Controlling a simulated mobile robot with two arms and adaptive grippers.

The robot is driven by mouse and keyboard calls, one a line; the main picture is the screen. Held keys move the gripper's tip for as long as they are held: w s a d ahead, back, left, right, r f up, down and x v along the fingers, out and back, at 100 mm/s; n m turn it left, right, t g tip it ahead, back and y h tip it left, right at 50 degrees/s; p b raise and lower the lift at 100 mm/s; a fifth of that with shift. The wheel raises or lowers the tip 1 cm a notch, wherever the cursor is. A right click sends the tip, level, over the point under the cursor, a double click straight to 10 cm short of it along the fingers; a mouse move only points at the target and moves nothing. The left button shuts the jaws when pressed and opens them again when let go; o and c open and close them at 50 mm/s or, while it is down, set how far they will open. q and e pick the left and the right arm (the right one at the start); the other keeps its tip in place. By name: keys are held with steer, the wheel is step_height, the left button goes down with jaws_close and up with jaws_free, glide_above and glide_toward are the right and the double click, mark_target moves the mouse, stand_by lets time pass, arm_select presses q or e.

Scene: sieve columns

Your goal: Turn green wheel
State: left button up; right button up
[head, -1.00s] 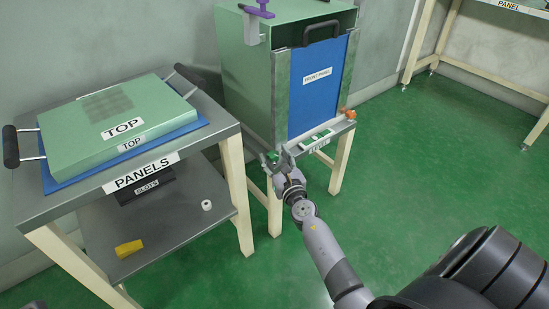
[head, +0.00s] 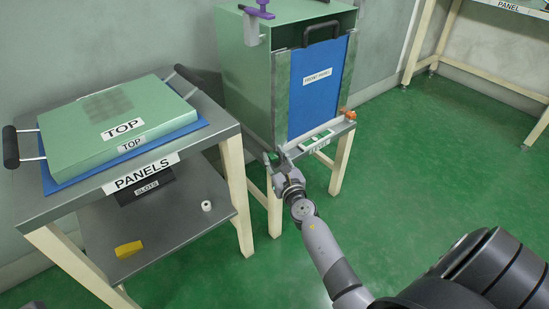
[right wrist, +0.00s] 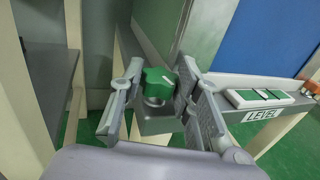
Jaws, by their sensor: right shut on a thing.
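The green wheel (right wrist: 158,84) is a small lobed knob with a white mark, on a grey metal bracket at the corner of the stand. In the right wrist view it sits between the two fingers of my right gripper (right wrist: 160,100), which is shut on it. In the head view my right gripper (head: 273,160) is at the stand's front left corner, and the fingers mostly hide the wheel. My left gripper is not in clear view.
A green cabinet (head: 245,85) with a blue front panel (head: 318,90) stands on the stand. A green and white level (right wrist: 262,97) and an orange knob (head: 347,113) are close by. The panels table (head: 215,127) is to the left. The green floor (head: 430,170) is clear to the right.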

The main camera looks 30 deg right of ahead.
steer(key=shift+c, duration=0.6)
steer(key=shift+a+r+m+g+h+p, duration=0.15)
steer(key=shift+m+g+h+p, duration=0.15)
steer(key=shift+m+h+p, duration=0.6)
steer(key=shift+a+m+g+h, duration=0.1)
steer(key=shift+m+g+h, duration=0.4)
steer(key=shift+h, duration=0.7)
steer(key=shift+w+m+g+h, duration=0.1)
steer(key=shift+m+g+h, duration=0.4)
steer(key=shift+m+h, duration=0.25)
steer(key=shift+m+g+h+b, duration=0.35)
steer(key=shift+m+g+h, duration=0.65)
steer(key=shift+h, duration=0.45)
steer(key=o, duration=1.2)
